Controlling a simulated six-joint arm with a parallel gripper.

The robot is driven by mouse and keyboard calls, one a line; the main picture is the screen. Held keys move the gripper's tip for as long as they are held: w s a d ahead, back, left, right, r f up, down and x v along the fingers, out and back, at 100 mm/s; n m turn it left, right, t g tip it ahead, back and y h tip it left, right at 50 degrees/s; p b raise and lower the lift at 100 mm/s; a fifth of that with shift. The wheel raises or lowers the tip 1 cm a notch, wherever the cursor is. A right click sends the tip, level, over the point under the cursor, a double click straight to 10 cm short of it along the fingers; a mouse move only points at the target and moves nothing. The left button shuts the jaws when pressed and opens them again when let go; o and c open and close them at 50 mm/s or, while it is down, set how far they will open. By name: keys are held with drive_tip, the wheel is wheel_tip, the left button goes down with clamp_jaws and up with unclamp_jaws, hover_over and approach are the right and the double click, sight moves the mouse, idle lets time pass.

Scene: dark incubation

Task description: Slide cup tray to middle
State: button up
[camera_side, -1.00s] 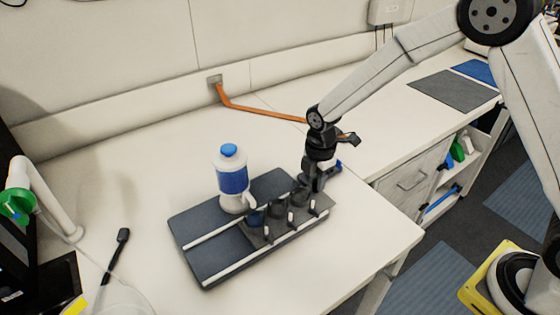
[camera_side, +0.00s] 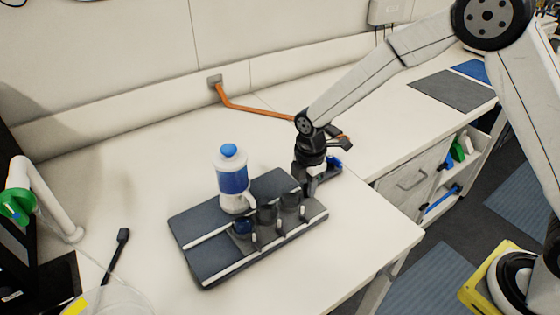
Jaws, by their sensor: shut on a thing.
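The cup tray (camera_side: 283,238) is a dark tray on the right-hand part of a dark base board (camera_side: 205,260) with pale rails. My gripper (camera_side: 309,187) is low at the tray's right back end, pointing down, and is shut on the tray there. The exact grip spot is small and dark, partly hidden by the fingers.
A white bottle with a blue label and cap (camera_side: 232,180) stands on the board just behind the cups. An orange cable (camera_side: 255,108) runs along the back of the bench. A black-headed tool (camera_side: 122,237) lies at left. The board's left part is clear.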

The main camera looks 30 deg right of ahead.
sight(297, 190)
drive_tip(key=shift+a, duration=0.25)
idle(0.3)
drive_tip(key=shift+a, duration=1.35)
drive_tip(key=o, duration=0.7)
drive_tip(key=shift+c, duration=0.2)
drive_tip(key=shift+d, duration=0.1)
drive_tip(key=shift+d, duration=2.9)
drive_tip(key=shift+r, duration=0.1)
